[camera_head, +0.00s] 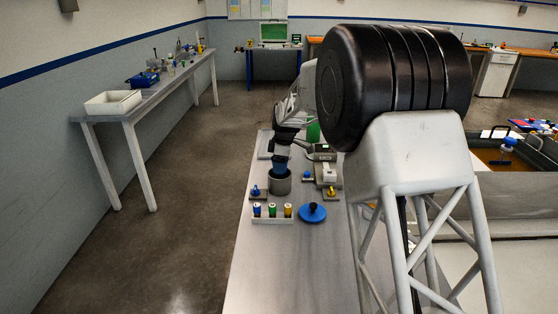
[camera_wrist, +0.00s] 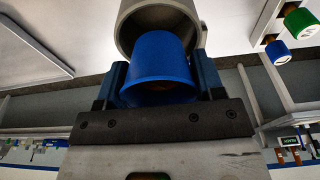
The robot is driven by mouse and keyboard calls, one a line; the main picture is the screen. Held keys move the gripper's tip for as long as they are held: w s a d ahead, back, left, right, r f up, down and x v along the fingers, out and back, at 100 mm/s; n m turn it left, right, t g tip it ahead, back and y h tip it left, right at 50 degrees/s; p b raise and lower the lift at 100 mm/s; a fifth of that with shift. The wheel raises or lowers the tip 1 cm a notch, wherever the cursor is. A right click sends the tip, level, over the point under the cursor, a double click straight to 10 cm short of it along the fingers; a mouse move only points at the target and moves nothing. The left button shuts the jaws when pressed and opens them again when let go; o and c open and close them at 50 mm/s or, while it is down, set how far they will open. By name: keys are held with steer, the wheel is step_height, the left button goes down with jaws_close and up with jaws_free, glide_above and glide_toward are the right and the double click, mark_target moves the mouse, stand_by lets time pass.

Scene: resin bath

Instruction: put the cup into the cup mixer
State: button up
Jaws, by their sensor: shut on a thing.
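The blue cup (camera_head: 279,169) is between the jaws of my gripper (camera_head: 282,151), just above the grey cylindrical cup mixer (camera_head: 280,186) on the bench. In the wrist view my gripper (camera_wrist: 160,72) is shut on the blue cup (camera_wrist: 160,52), with one dark blue finger on each side. The cup mixer (camera_wrist: 130,22) shows beyond it, its round wall surrounding the cup's far end. The cup's lower end is at or inside the mixer's mouth; how deep I cannot tell. The cup's inside is mostly dark.
A rack (camera_head: 273,221) with blue, green and yellow capped bottles stands in front of the mixer. A round blue disc with a dark knob (camera_head: 312,212) lies to its right. Small knobbed plates flank the mixer. A device (camera_head: 324,153) stands behind right. The near bench is clear.

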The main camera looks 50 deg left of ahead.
steer(key=shift+f, duration=0.8)
steer(key=o, duration=1)
steer(key=shift+w+d+r, duration=0.15)
steer(key=shift+r, duration=1.1)
steer(key=shift+w+d+r, duration=0.1)
steer(key=shift+r, duration=1.2)
steer(key=shift+w+d+r, duration=0.15)
steer(key=shift+r, duration=1.1)
